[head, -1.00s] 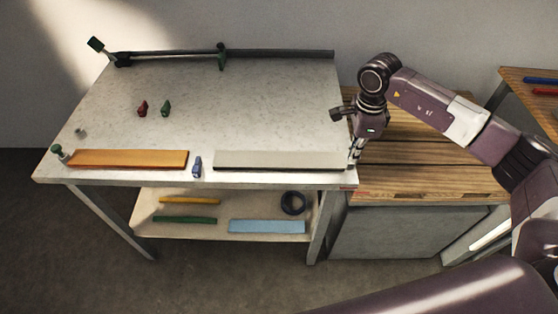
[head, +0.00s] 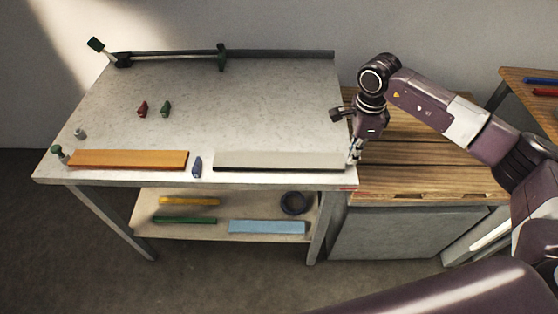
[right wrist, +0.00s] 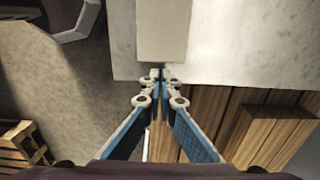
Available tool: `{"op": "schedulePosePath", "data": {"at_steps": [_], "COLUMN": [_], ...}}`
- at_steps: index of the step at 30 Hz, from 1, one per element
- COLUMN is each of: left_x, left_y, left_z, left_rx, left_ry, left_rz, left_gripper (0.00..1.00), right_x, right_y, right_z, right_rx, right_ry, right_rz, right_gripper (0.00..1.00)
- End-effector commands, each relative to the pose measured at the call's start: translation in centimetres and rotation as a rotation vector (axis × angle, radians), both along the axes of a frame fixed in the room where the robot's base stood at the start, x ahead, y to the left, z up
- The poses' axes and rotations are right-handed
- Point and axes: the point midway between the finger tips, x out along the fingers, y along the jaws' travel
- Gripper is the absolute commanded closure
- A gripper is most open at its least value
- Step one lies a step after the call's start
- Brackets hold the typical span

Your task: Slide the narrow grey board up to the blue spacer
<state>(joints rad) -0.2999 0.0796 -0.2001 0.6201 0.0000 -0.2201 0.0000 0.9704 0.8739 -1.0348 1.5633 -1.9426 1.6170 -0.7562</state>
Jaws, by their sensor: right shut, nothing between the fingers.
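The narrow grey board (head: 280,160) lies flat along the front edge of the pale table, right of the middle. The blue spacer (head: 197,167) stands to its left, with a small gap between them. An orange board (head: 128,159) lies on the spacer's other side. My right gripper (head: 354,157) is at the grey board's right end, shut and empty. In the right wrist view its fingertips (right wrist: 163,75) are together just short of the end of the grey board (right wrist: 163,30); I cannot tell whether they touch it. My left gripper is not in view.
A dark rail (head: 275,54) runs along the back. The lower shelf (head: 210,209) holds coloured strips and a dark ring (head: 293,203). A wooden-topped bench (head: 420,165) adjoins on the right.

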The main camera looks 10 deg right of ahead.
Motion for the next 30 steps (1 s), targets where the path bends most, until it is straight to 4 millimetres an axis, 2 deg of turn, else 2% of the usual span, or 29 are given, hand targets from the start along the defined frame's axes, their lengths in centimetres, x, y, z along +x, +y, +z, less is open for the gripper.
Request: {"op": "schedulePosePath", "data": {"at_steps": [30], "left_x": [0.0], "left_y": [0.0], "left_z": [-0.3], "left_rx": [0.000], "left_ry": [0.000], "left_rz": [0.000], "left_gripper": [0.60], "right_x": [0.7], "right_y": [3.0], "right_z": [0.0], "right_rx": [0.000], "right_ry": [0.001], "right_rz": [0.002], "right_gripper": [1.00]}}
